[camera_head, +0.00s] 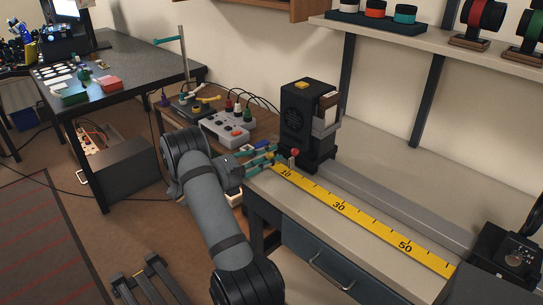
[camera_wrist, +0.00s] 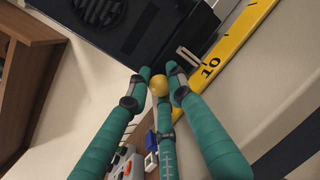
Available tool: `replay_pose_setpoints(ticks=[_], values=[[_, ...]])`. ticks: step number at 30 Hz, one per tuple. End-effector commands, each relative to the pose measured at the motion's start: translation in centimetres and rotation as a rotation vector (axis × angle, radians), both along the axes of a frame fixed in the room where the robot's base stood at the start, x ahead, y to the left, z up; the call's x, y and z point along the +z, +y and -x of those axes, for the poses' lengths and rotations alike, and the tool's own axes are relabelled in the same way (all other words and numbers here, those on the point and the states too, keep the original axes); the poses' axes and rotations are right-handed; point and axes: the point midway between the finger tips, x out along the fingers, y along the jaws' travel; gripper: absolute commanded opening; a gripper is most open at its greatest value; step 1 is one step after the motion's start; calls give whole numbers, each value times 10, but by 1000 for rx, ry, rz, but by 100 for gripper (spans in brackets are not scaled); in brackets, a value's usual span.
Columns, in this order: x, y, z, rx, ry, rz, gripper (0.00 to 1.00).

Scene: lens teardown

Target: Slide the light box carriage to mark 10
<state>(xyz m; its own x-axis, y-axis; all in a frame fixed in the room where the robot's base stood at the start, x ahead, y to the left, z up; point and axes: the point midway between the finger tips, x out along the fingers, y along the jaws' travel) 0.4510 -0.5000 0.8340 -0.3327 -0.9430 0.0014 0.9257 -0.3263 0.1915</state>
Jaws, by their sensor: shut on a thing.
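The light box carriage (camera_head: 296,118) is a black upright box with a vented side and a yellow button on top, at the left end of its rail. The wrist view shows its dark body (camera_wrist: 130,28) at the top. The yellow scale (camera_head: 345,212) runs along the bench front, with its numeral 10 near the carriage. In the wrist view, a metal pointer (camera_wrist: 188,57) lies beside the 10 on the scale (camera_wrist: 222,55). My gripper (camera_head: 274,155), with teal fingers, is shut on a round yellow knob (camera_wrist: 159,85) at the carriage's front. Contact is partly hidden.
The grey rail (camera_head: 400,205) is clear right of the carriage, up to a black unit (camera_head: 505,255) at its far end. A grey control box (camera_head: 226,127) with cables stands left of the carriage. A shelf (camera_head: 425,48) hangs behind.

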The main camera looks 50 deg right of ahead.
Motion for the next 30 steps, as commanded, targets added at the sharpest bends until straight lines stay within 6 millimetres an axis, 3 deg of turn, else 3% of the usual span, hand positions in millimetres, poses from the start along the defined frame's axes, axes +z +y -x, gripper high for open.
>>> replay_pose_setpoints(ticks=[5,6,15,25,30], values=[[-2,1,1,-4,2,-3,0],[-2,1,1,-4,2,-3,21],[-1,0,2,-5,2,-2,39],[-1,3,0,-4,2,-1,39],[-1,24,-9,0,2,-2,39]])
